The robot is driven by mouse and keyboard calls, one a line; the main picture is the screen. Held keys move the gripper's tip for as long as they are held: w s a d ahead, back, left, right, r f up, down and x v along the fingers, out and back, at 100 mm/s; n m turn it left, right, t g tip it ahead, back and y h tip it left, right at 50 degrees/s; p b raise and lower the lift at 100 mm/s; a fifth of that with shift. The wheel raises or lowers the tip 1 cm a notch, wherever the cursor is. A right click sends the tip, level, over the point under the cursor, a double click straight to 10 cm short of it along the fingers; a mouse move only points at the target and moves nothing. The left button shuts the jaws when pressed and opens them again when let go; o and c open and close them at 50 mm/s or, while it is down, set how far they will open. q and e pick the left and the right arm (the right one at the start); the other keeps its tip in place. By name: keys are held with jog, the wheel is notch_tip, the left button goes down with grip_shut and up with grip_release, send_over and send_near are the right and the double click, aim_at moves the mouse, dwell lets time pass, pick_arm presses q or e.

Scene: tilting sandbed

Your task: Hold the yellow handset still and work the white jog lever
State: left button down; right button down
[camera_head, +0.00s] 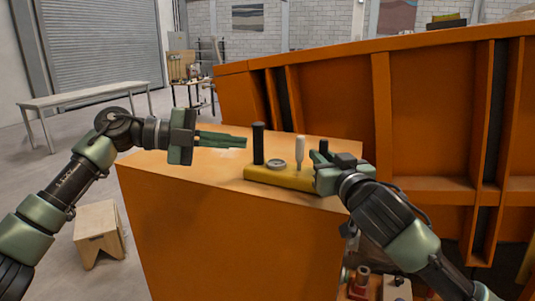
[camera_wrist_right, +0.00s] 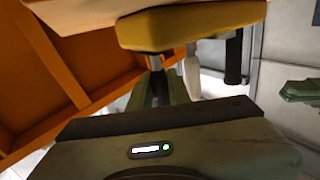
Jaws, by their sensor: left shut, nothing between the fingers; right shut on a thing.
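The yellow handset (camera_head: 290,179) lies on the top of the orange box. It carries a tall black post (camera_head: 258,143), a round grey dial (camera_head: 276,164) and the upright white jog lever (camera_head: 300,150). My right gripper (camera_head: 318,160) is at the handset's right end, shut on what looks like a short dark post there; its fingers partly hide it. The right wrist view shows the handset (camera_wrist_right: 190,25), white lever (camera_wrist_right: 192,75) and black post (camera_wrist_right: 233,60) upside down. My left gripper (camera_head: 244,139) is shut and empty, its fingers pointing right, left of the tall black post.
The orange box (camera_head: 230,220) has free top surface left of the handset. A large orange ribbed wall (camera_head: 430,110) stands behind and to the right. A wooden stool (camera_head: 98,228) and a long bench (camera_head: 85,95) stand on the floor at left.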

jog(key=c, duration=1.2)
grip_release()
jog(key=shift+w+d, duration=0.1)
jog(key=shift+c, duration=0.2)
